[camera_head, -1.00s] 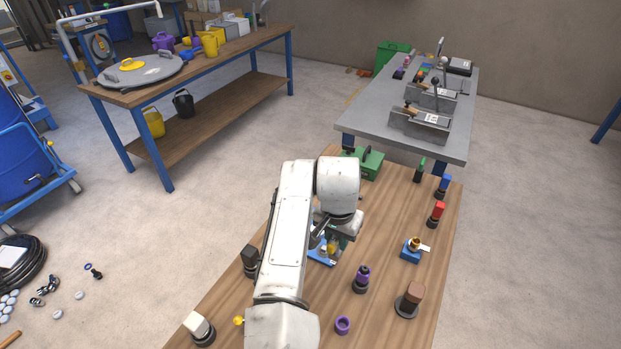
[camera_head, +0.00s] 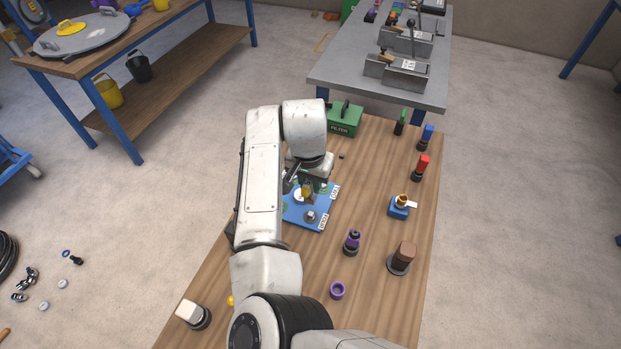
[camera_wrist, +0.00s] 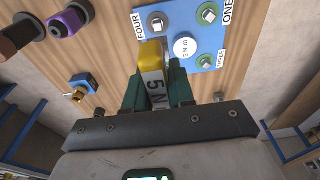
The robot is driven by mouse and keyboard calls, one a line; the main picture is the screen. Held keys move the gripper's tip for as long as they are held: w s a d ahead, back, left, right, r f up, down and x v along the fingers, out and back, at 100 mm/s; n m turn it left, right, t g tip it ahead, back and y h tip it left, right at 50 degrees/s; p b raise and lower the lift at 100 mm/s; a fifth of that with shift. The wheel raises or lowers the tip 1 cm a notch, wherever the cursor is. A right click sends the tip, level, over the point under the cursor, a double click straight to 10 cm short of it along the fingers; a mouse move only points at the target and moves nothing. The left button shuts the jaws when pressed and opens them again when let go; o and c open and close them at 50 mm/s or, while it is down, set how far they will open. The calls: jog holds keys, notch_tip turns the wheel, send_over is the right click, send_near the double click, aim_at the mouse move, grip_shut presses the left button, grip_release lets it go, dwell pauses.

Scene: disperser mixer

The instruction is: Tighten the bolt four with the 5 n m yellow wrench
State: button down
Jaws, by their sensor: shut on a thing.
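The blue plate (camera_head: 322,214) lies on the wooden table, with white labels at its corners; it also shows in the wrist view (camera_wrist: 178,9). Bolt four (camera_wrist: 157,21) is beside the label FOUR (camera_wrist: 138,22). My gripper (camera_wrist: 158,90) is shut on the yellow wrench (camera_wrist: 151,54), whose pale band reads "5 N". The wrench is over the plate's edge near bolt four. Its working end is hidden, so I cannot tell whether it touches the bolt. In the head view my arm covers part of the plate.
A green box labelled FILTER (camera_head: 344,119) stands at the table's far end. Purple (camera_head: 352,241), brown (camera_head: 403,257), red (camera_head: 420,167) and blue (camera_head: 426,137) handled tools stand on the right. A blue block with a brass fitting (camera_head: 399,207) and a purple ring (camera_head: 338,290) are nearby.

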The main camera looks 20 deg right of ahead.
aim_at(309, 181)
jog(key=shift+f+b, duration=1.3)
jog(key=shift+f, duration=1.4)
jog(key=shift+p, duration=0.75)
jog(key=shift+f+b, duration=0.75)
jog(key=shift+f, duration=0.5)
jog(key=c, duration=0.9)
grip_release()
jog(key=r, duration=0.7)
jog(key=s+a+r+b, duration=0.1)
jog(key=r, duration=0.2)
jog(key=shift+r, duration=0.35)
